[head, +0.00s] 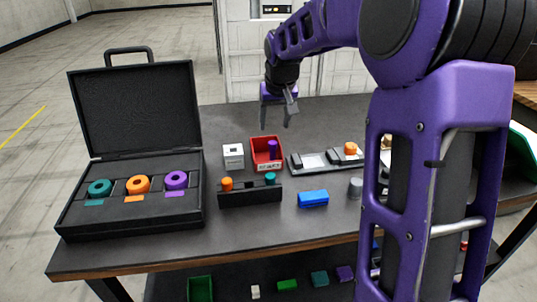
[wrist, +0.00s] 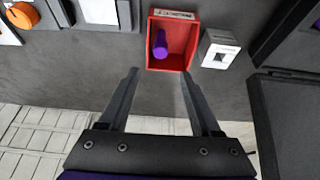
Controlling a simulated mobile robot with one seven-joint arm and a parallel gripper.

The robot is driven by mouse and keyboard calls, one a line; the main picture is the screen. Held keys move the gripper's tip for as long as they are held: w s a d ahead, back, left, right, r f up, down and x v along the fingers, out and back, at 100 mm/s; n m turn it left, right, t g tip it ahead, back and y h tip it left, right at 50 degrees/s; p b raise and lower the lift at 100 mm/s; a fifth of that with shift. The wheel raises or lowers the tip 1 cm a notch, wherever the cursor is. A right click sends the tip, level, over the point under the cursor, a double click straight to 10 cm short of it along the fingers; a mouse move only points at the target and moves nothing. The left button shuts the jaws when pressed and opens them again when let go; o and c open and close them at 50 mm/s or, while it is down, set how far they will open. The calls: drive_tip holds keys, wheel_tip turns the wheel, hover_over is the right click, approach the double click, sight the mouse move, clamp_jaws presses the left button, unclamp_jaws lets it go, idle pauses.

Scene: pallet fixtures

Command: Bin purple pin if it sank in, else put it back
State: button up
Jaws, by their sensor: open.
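The purple pin (head: 273,149) stands leaning inside the small red bin (head: 257,158). In the wrist view the pin (wrist: 160,43) rests near one side wall of the bin (wrist: 184,48). A white block (head: 233,155) with a square hole stands beside the bin; no pin shows in its hole in the wrist view (wrist: 219,49). A black rack (head: 249,196) in front of the bin holds an orange pin (head: 226,184) and a teal pin (head: 270,178). My gripper (head: 279,124) is open and empty above the table behind the bin, apart from the pin.
An open black case (head: 75,212) with teal, orange and purple rings stands at the left. A grey tray (head: 313,162) with an orange knob-like piece lies right of the bin. A blue block (head: 313,198) and a grey cylinder (head: 355,187) lie in front. The table behind the bin is clear.

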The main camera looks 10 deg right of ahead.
drive_tip(key=p+v, duration=0.1)
drive_tip(key=v, duration=1.2)
drive_tip(key=shift+r, duration=0.15)
drive_tip(key=shift+s, duration=0.1)
